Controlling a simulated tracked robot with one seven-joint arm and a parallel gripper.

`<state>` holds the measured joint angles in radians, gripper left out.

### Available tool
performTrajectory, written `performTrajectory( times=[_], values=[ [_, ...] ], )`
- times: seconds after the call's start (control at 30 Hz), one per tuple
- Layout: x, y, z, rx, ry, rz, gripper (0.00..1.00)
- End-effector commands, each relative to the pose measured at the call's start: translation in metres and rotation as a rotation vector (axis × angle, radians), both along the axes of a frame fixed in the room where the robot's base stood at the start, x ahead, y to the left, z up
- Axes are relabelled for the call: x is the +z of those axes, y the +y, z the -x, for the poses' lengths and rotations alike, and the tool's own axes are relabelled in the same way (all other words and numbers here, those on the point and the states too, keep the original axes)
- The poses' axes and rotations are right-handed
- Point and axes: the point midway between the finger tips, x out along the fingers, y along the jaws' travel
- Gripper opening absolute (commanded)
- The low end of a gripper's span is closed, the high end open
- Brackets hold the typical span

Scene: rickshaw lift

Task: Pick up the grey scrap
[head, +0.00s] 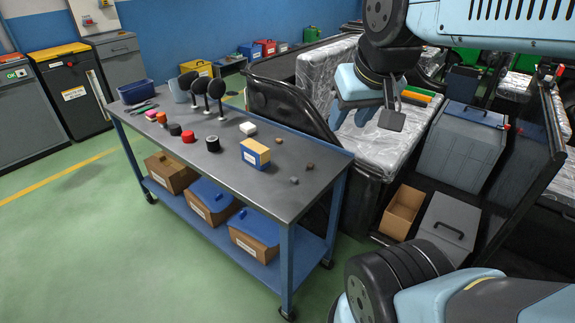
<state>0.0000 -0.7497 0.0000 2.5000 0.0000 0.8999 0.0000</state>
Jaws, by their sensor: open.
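A small grey scrap (294,180) lies near the front right end of the dark-topped workbench (232,186). A similar small brownish-grey piece (310,166) lies just behind it to the right. Another small brown piece (279,139) lies farther back. At this size their exact colours are hard to tell. My gripper (366,118) is open and empty, to the right of the bench and higher than its top. It is well apart from the scrap and appears in front of a plastic-wrapped load. Nothing hides the scrap.
A dark curved rail (290,108) rises behind the bench. Brown boxes with blue lids (255,228) sit on the lower shelf.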

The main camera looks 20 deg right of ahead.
Motion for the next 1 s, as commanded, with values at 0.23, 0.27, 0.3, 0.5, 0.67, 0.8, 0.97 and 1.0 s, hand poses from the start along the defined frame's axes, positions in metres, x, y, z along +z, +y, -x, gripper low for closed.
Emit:
performTrajectory(
  times=[0.23, 0.27, 0.3, 0.5, 0.67, 0.8, 0.97, 1.0],
  values=[
    [0.0, 0.0, 0.0, 0.0, 0.0, 0.0, 0.43],
    [0.0, 0.0, 0.0, 0.0, 0.0, 0.0, 0.43],
    [0.0, 0.0, 0.0, 0.0, 0.0, 0.0, 0.43],
    [-0.001, 0.0, -0.008, 0.014, 0.012, 0.006, 0.53],
    [-0.01, 0.006, -0.035, 0.061, 0.049, 0.027, 0.53],
    [-0.023, 0.005, -0.068, 0.122, 0.091, 0.05, 0.53],
    [-0.043, 0.004, -0.105, 0.193, 0.135, 0.07, 0.53],
    [-0.049, 0.004, -0.113, 0.211, 0.147, 0.075, 0.53]
  ],
)
